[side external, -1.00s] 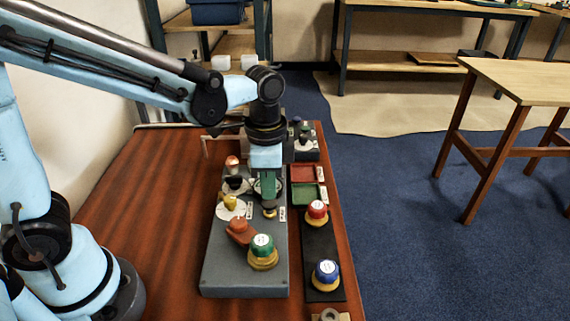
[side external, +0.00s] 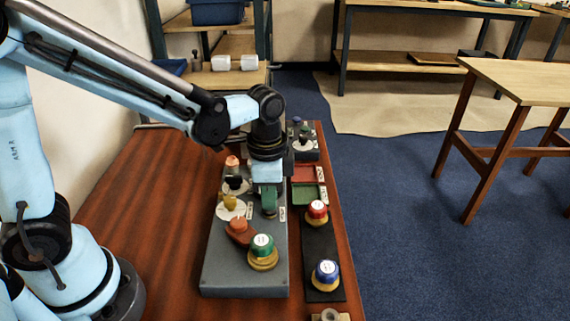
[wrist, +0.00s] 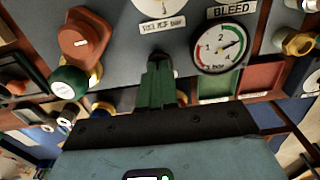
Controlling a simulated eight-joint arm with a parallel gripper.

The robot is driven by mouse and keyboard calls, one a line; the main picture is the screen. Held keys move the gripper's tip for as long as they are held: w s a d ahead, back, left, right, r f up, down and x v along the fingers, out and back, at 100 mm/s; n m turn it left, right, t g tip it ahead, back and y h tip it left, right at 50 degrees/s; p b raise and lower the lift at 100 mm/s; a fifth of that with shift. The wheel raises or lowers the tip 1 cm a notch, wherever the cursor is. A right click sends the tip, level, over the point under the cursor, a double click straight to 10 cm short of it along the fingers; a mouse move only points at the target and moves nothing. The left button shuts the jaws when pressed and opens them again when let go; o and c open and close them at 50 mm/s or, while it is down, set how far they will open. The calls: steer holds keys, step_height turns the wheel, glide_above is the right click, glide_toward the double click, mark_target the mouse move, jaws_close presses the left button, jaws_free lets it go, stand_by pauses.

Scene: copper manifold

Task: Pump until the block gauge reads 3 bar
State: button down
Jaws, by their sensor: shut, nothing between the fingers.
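My gripper (side external: 269,212) is shut and empty, pointing down over the grey block (side external: 220,278). Its green fingers (wrist: 158,82) show in the wrist view. In the side view the fingertips cover the spot of a small brass part; contact cannot be told. A round gauge (wrist: 218,46), marked in bar with red and green arcs, sits right of the fingers in the wrist view. Its dark needle points right and slightly up, past the 2; the exact reading is too small to tell. A second white dial (wrist: 155,7) is cut off at the top edge.
An orange lever (side external: 240,229) and a green-capped brass knob (side external: 262,250) stand on the near block. Red (side external: 317,211) and blue (side external: 326,273) capped knobs stand on a black strip at right. Red (side external: 306,174) and green (side external: 305,194) trays lie behind them. The left tabletop is clear.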

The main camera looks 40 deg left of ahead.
step_height(320, 180, up, 14)
stand_by(1.0)
stand_by(0.5)
steer(key=shift+s+a+f+n+t, duration=0.75)
steer(key=shift+a+f+n+t, duration=0.25)
steer(key=shift+a+n+t, duration=0.4)
steer(key=shift+s+a+f+n+t, duration=0.8)
steer(key=shift+a+f+n+t, duration=0.25)
steer(key=shift+n, duration=0.55)
steer(key=shift+s+a+f+n+t, duration=0.75)
steer(key=shift+a+f+n+t, duration=0.35)
steer(key=shift+n, duration=0.4)
